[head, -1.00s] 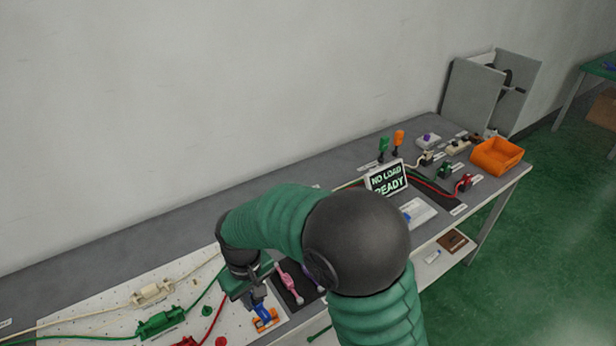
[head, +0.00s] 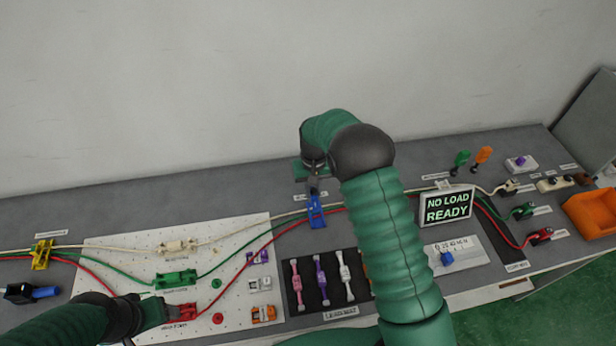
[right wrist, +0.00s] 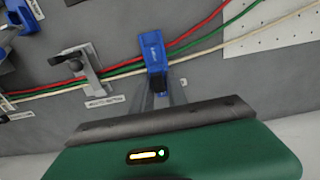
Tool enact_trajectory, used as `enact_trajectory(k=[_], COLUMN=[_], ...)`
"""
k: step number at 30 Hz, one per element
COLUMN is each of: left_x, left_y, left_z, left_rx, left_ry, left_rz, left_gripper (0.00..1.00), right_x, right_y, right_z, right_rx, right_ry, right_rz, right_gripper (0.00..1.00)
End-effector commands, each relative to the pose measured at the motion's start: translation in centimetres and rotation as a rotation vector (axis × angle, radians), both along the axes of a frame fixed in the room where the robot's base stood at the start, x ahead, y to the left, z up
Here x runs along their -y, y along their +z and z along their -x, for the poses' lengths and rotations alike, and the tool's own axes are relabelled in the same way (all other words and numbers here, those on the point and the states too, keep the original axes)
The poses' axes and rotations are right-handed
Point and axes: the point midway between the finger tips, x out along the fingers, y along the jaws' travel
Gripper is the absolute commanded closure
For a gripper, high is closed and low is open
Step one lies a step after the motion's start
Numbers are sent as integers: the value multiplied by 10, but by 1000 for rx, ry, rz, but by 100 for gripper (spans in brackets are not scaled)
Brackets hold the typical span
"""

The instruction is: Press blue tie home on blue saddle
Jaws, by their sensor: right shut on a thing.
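The blue tie (head: 316,212) is in my right gripper (head: 314,190), over the cable run on the grey bench. In the right wrist view the blue tie (right wrist: 153,52) stands between the fingertips (right wrist: 160,95), across the red, green and white cables. I cannot tell whether it is fully seated. No blue saddle can be made out apart from the tie; it may be hidden under it. My left gripper (head: 160,314) is beside the red connector (head: 182,312) on the white board; its fingers are too unclear to read.
A metal bracket (right wrist: 84,65) stands on the cables beside the tie. A yellow clip (head: 42,254) holds them at far left. A dark mat (head: 328,290) with coloured ties lies in front. The NO LOAD READY sign (head: 447,207) stands right of my arm.

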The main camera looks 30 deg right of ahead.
Motion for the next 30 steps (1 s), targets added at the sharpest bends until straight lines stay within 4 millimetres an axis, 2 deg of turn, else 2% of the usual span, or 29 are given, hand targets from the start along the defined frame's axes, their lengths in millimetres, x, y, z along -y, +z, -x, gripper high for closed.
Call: enact_trajectory(k=[10, 21, 30], left_x=[0, 0, 1], left_y=[2, -17, -16], left_z=[0, 0, 0], left_rx=[0, 0, 0], left_ry=[-1, -1, -1], left_rz=[0, 0, 0], left_gripper=[34, 34, 34], right_x=[0, 0, 0], right_y=[-4, -32, -33], right_z=[-3, -2, -2], right_rx=[-6, -2, -4], right_ry=[0, 0, 0], right_rz=[-1, 0, 0], right_gripper=[100, 100, 100])
